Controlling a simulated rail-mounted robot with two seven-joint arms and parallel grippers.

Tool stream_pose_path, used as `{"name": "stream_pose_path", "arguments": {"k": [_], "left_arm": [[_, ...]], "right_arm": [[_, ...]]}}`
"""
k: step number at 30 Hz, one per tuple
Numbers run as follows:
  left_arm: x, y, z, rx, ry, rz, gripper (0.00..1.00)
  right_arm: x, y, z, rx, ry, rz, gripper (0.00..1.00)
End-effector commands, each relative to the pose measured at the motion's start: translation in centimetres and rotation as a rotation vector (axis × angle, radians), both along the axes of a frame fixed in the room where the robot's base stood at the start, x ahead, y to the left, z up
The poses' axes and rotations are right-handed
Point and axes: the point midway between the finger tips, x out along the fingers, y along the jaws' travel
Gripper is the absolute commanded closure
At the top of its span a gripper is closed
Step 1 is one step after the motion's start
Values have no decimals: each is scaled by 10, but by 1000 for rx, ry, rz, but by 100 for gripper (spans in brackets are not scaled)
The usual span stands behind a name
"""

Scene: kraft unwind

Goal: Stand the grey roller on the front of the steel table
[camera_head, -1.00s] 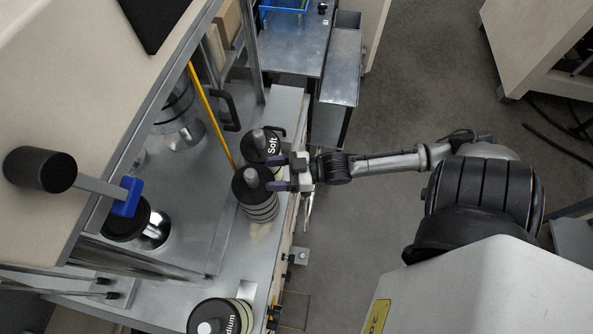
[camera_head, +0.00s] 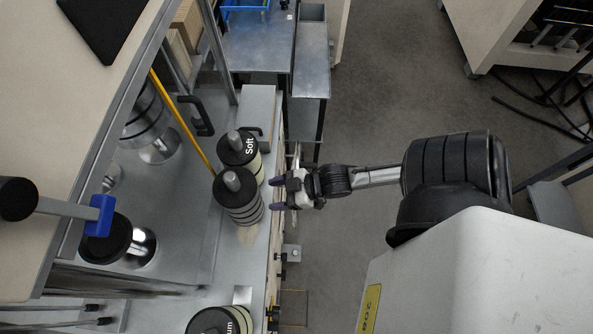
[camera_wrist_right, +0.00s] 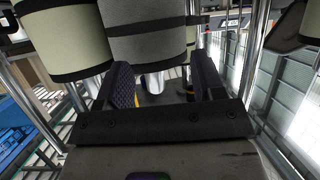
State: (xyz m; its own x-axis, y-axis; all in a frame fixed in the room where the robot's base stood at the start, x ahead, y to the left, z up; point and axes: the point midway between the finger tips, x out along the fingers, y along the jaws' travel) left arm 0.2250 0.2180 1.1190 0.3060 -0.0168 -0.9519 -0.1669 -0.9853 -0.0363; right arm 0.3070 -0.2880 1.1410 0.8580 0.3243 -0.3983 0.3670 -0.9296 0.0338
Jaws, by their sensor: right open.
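The grey roller (camera_head: 238,205), with dark bands, a black top and a grey core stub, stands upright on the machine's metal ledge. In the right wrist view the grey roller (camera_wrist_right: 148,35) is just beyond the fingers, partly cut off by the top edge. My right gripper (camera_head: 275,195) is open and empty, just to the right of the roller with a small gap. Its two fingers also show in the right wrist view (camera_wrist_right: 165,78). A steel table (camera_head: 258,52) stands at the top, its surface largely bare. My left gripper is not in view.
A cream roller marked "Soft" (camera_head: 240,150) stands close behind the grey one. Another labelled roller (camera_head: 218,322) is at the bottom edge. A yellow bar (camera_head: 182,122) and a black handle (camera_head: 197,117) are left of the rollers. Open floor (camera_head: 385,75) lies to the right.

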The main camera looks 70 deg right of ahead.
Motion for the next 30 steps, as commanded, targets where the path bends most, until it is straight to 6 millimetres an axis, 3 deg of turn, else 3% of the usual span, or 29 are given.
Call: {"name": "stream_pose_path", "arguments": {"k": [6,15,22,30], "left_arm": [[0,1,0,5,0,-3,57],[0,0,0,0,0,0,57],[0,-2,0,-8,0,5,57],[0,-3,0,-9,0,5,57]], "right_arm": [[-21,32,-24,-124,313,-117,38],[-61,61,-27,-209,675,-205,38],[-79,70,-22,-225,803,-225,38],[-82,71,-22,-228,823,-226,38]]}}
